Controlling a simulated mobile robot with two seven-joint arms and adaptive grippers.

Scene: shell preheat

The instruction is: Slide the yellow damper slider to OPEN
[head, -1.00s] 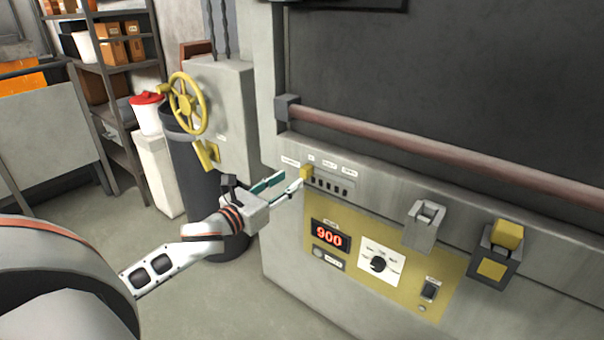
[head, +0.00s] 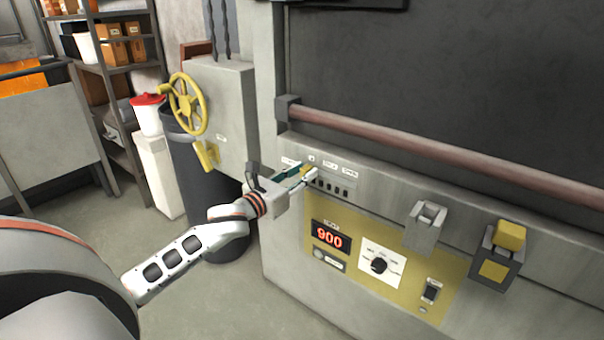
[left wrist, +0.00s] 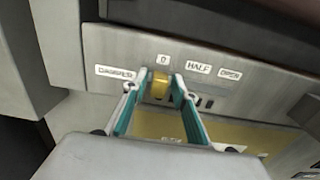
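The yellow damper slider (left wrist: 160,85) sits at the left end of its slot, below the "0" label (left wrist: 163,59). The HALF label (left wrist: 199,68) and the OPEN label (left wrist: 230,75) are to its right. My left gripper (left wrist: 155,83) is open, with one finger on each side of the slider. The left finger stands apart from it; the right fingertip is close to it, and I cannot tell whether it touches. In the head view the left gripper (head: 302,173) is at the slider (head: 307,169), which it partly hides. My right gripper is not in view.
A long handle bar (head: 400,142) crosses above. A grey latch (head: 425,225) and a yellow-and-black one (head: 500,255) project at right. A yellow handwheel (head: 188,104) is at left.

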